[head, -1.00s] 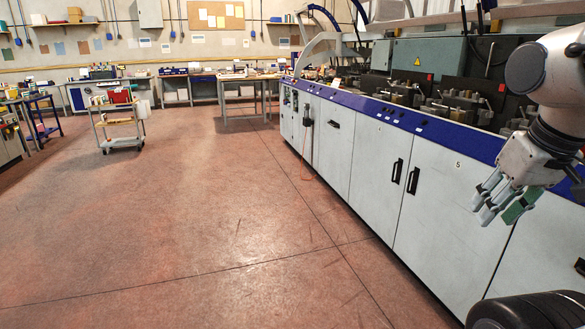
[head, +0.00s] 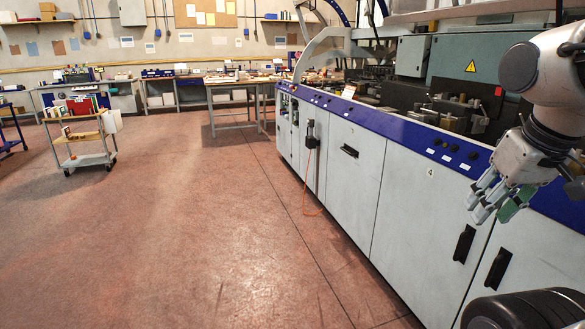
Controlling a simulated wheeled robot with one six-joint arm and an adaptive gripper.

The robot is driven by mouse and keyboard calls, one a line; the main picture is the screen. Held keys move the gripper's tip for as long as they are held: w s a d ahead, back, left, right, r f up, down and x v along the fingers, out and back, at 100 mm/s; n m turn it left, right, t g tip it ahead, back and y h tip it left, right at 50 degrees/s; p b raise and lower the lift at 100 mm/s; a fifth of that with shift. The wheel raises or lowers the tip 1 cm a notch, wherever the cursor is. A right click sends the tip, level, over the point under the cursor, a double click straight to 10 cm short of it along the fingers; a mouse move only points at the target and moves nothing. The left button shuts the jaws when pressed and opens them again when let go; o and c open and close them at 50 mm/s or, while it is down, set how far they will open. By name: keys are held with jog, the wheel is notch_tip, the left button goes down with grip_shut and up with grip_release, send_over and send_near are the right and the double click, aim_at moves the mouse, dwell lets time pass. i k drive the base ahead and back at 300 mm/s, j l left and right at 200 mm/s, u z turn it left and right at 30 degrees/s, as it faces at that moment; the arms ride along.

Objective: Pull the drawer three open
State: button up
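The long white machine front (head: 400,190) with a blue top band runs along the right side. One panel carries the number 4 (head: 430,172); I see no readable number 3. A panel to its left has a dark recessed handle (head: 349,151) near its top and looks closed. Two upright black handles, one on the number 4 panel (head: 464,243) and one to its right (head: 497,268), sit side by side. My gripper (head: 487,200) hangs at the right in front of the machine, its fingers apart and empty, touching nothing that I can see.
The red-brown floor (head: 190,220) left of the machine is clear. An orange cable (head: 305,180) hangs from a dark box on the machine front to the floor. A small trolley (head: 85,145) stands at the left, and a workbench (head: 235,85) stands at the back.

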aim_at(356, 155)
jog(key=i, duration=2.35)
jog(key=i+z, duration=0.1)
jog(key=i, duration=0.5)
jog(key=i+j+z, duration=0.15)
jog(key=i, duration=0.4)
